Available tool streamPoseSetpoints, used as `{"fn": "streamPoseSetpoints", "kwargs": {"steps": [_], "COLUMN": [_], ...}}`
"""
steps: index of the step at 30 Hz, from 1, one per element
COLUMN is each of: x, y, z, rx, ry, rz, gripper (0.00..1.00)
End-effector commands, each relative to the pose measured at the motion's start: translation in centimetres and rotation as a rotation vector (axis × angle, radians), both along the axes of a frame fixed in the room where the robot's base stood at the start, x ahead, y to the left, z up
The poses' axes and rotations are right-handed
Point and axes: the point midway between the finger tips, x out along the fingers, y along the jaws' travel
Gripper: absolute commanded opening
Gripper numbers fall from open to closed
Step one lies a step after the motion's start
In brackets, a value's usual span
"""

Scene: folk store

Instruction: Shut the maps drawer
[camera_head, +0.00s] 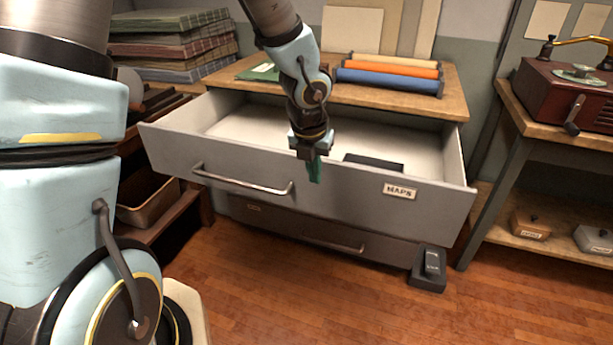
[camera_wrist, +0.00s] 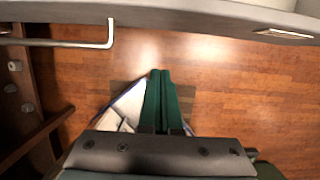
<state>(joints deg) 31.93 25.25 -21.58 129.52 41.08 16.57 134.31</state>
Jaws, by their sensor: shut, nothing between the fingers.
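The maps drawer (camera_head: 335,192) is pulled well out of its cabinet in the head view. Its grey front has a long bar handle (camera_head: 242,180) left of centre and a MAPS label (camera_head: 400,191) on the right. My gripper (camera_head: 315,178) points down at the drawer front, right of the handle, with its green fingers together and empty. In the wrist view the fingers (camera_wrist: 160,72) are over the wooden floor, and the drawer front (camera_wrist: 200,17) crosses the top. The handle (camera_wrist: 70,43) is at upper left there. I cannot tell whether the fingers touch the front.
A dark flat item (camera_head: 374,162) lies inside the drawer. A lower drawer (camera_head: 300,232) is shut beneath it. Coloured rolls (camera_head: 388,80) lie on the cabinet top (camera_head: 451,104). A dark block (camera_head: 428,270) stands on the floor at right. The floor (camera_head: 260,290) in front is clear.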

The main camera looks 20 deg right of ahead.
Motion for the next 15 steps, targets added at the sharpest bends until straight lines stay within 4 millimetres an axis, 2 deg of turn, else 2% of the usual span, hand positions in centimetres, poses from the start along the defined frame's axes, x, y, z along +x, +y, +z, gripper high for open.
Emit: {"fn": "streamPoseSetpoints", "kwargs": {"steps": [12,14,15], "x": [1.3,1.5,2.0], "y": [-1.3,-1.5,-1.8], "z": [-8.1,-9.2,-9.0], "rx": [0.004,0.004,0.000], "ry": [0.003,0.002,0.000], "rz": [0.002,0.002,0.004], "gripper": [0.00,0.00,0.00]}}
